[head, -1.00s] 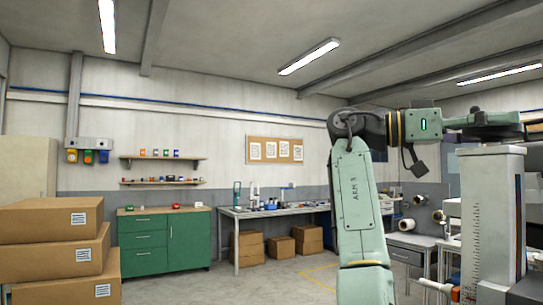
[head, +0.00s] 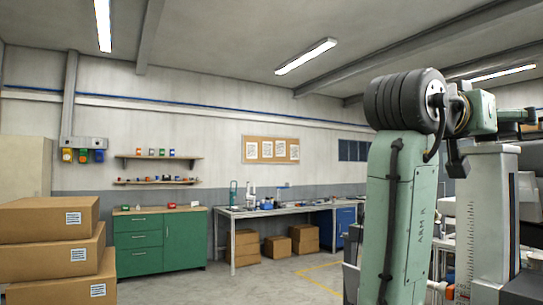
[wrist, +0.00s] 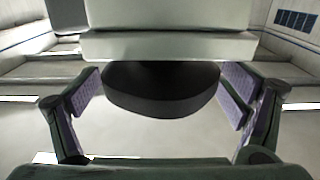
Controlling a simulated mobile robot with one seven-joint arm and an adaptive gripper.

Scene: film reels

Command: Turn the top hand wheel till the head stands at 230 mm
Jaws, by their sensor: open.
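A pale upright column with a scale of marks (head: 487,225) stands at the right of the head view, and its reading is too small to make out. In the wrist view a dark round disc (wrist: 160,92), apparently the top hand wheel, lies between the fingers of my gripper (wrist: 163,94). The purple-padded fingers stand apart on either side, with a gap at the right; contact at the left is unclear. A pale block (wrist: 165,45) covers the disc's upper part in that view. In the head view my arm hides much of the column top and the wheel.
Stacked cardboard boxes (head: 48,220) stand at the left. A green cabinet (head: 160,243) and a long workbench (head: 285,211) stand along the far wall. Grey equipment (head: 530,200) crowds the right edge beside the column. The floor in the middle is open.

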